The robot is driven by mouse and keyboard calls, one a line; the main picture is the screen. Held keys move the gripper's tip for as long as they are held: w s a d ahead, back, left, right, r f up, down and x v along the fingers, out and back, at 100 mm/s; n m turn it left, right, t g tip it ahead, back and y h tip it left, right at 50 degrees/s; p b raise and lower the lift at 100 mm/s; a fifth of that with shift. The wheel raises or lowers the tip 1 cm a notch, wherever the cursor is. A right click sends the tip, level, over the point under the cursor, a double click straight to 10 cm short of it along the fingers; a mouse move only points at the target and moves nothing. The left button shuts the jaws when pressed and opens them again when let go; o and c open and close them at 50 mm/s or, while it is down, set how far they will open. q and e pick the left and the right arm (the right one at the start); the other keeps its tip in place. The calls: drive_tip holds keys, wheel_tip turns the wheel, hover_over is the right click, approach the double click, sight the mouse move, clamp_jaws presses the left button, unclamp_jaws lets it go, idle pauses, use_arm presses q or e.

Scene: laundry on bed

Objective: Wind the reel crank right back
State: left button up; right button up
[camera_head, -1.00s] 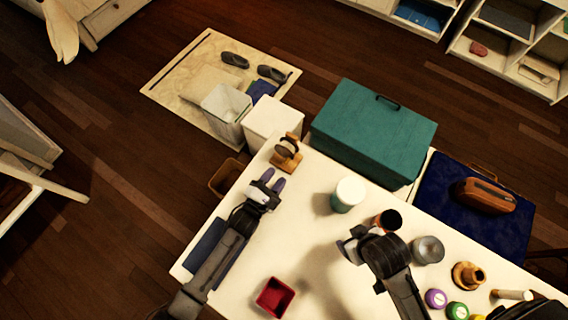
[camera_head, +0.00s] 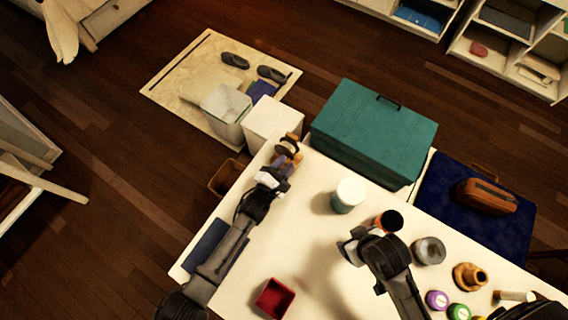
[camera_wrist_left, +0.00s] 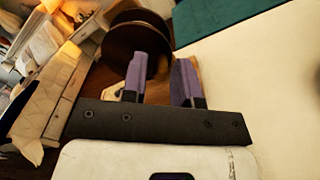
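The reel (camera_head: 286,146), a wooden stand with a dark round disc, is at the far left corner of the white table. In the left wrist view its dark disc (camera_wrist_left: 138,42) is just beyond my fingertips. My left gripper (camera_head: 280,163) is at the near side of the reel and partly covers it. Its two purple fingers are apart in the left wrist view (camera_wrist_left: 160,75), with brown wood showing between and beside them. I cannot make out the crank handle or whether a finger touches it. My right gripper (camera_head: 349,246) hangs over the table's middle, away from the reel.
A white-lidded jar (camera_head: 348,195), an orange-brown cup (camera_head: 388,220), a grey tin (camera_head: 428,251) and a red box (camera_head: 274,298) stand on the table (camera_head: 300,230). A teal chest (camera_head: 372,128) is behind it. A white bin (camera_head: 270,125) stands beyond the reel.

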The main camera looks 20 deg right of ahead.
use_arm(q)
clamp_jaws()
drive_tip(key=shift+f+m, duration=0.1)
drive_tip(key=shift+m, duration=0.3)
drive_tip(key=m, duration=0.2)
drive_tip(key=shift+w+a+f+m+b, duration=0.2)
drive_tip(key=shift+f+m+b, duration=0.1)
drive_tip(key=shift+m, duration=0.1)
drive_tip(key=shift+w+a+f+m+b, duration=0.1)
drive_tip(key=shift+w+m+b, duration=0.1)
drive_tip(key=shift+m, duration=0.65)
drive_tip(key=shift+w+a+m+b, duration=0.1)
drive_tip(key=shift+m+b, duration=0.05)
drive_tip(key=shift+m, duration=0.7)
drive_tip(key=shift+o, duration=1.5)
unclamp_jaws()
